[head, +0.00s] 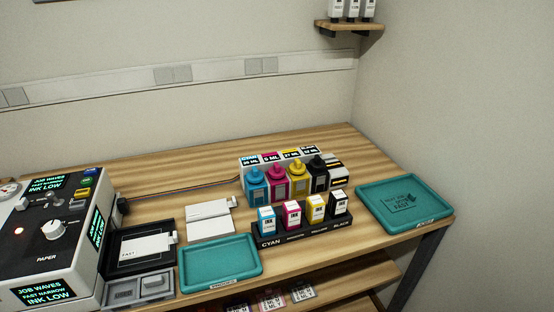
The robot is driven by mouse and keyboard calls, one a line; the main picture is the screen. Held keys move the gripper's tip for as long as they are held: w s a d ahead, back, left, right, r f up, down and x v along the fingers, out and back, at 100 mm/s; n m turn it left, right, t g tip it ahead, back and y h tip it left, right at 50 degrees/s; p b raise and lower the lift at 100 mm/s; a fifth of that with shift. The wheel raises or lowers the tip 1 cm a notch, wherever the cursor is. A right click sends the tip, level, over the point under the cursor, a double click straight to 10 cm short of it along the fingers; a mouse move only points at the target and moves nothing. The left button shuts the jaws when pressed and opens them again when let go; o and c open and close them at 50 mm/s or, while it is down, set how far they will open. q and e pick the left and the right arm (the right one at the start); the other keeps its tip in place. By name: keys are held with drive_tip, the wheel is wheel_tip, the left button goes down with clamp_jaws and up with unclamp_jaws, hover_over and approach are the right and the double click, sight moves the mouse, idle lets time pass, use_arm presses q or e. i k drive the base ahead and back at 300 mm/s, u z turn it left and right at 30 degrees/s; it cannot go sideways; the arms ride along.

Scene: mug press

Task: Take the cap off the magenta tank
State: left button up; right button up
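The magenta tank (278,188) stands upright in a row at the back right of the table, between the cyan tank (256,188) and the yellow tank (299,181). Its narrower top (275,169), which appears to be the cap, is on it. The black tank (319,177) is at the right end of the row. A white label panel (247,172) stands behind the tanks. Neither of my grippers is in view.
A black rack (300,236) of small cartridges stands close in front of the tanks. Teal trays lie at the front (220,286) and right (404,225). A control box (48,240) fills the left. The wooden tabletop (165,172) is clear at the back.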

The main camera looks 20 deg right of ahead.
sight(276, 171)
drive_tip(key=z, duration=0.95)
drive_tip(key=i, duration=0.4)
drive_tip(key=u, duration=1.15)
